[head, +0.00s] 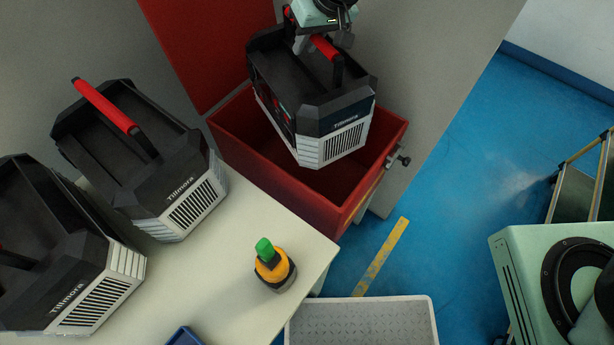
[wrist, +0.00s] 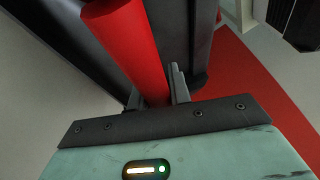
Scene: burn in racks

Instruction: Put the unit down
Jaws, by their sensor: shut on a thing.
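The unit (head: 315,100) is a black and grey box with a vented front marked Tillmora and a red handle on top. My gripper (head: 312,42) is at the top of the head view, shut on the red handle. In the wrist view my gripper (wrist: 158,95) has its fingers on either side of the red handle (wrist: 125,40). The unit overlaps the open red drawer (head: 275,172) in the head view, over or partly inside it. Its underside is hidden, so I cannot tell whether it touches the drawer floor.
Two similar units stand on the pale table, one at the back (head: 135,160) and one at the left (head: 60,250). A yellow and black object with a green top (head: 272,265) stands near the table's edge (head: 315,250). A grey bin (head: 362,322) is on the blue floor (head: 450,230).

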